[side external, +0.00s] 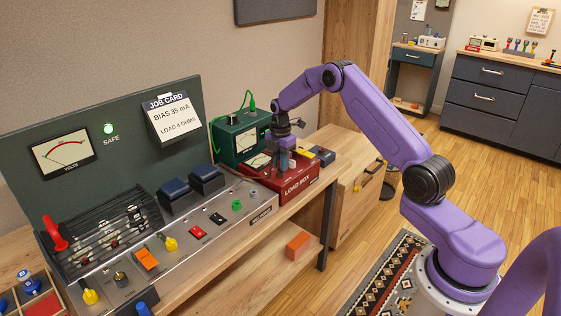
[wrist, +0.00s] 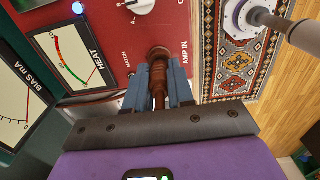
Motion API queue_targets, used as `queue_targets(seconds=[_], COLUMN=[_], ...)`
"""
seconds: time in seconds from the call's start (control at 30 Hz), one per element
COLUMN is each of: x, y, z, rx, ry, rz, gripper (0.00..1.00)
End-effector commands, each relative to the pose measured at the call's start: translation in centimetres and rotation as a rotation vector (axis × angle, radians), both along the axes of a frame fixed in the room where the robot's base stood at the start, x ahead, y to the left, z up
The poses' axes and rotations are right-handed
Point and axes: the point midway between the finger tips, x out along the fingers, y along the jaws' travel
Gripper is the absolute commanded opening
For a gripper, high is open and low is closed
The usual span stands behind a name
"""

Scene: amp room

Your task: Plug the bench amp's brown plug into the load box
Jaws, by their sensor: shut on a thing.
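The red load box (side external: 297,187) stands at the right end of the bench. In the wrist view its red face (wrist: 115,30) fills the upper middle, with a label reading AMP IN. My gripper (wrist: 158,82) is shut on the brown plug (wrist: 159,92), with one blue-grey finger on each side. The plug points at the red face beside that label, and a brown round part (wrist: 158,53) shows at its front end. I cannot tell whether the plug is seated in the socket. In the side view my gripper (side external: 284,160) is down over the load box and hides the plug.
A green meter box (side external: 228,138) with a green lead stands behind the load box. A small dark blue box (side external: 321,155) is at its right. The bench amp's panel (side external: 215,222) with switches and knobs lies to the left. A dial (wrist: 142,6) and HEAT meter are near the plug.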

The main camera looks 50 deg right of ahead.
Motion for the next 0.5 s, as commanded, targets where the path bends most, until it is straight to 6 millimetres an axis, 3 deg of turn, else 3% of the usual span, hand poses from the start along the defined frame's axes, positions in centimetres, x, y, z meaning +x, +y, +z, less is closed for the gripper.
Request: queue_targets(seconds=[0.5], x=[0.03], y=[0.0], z=[-0.65], rx=[0.0], ry=[-0.001], rz=[0.0], gripper=[0.0])
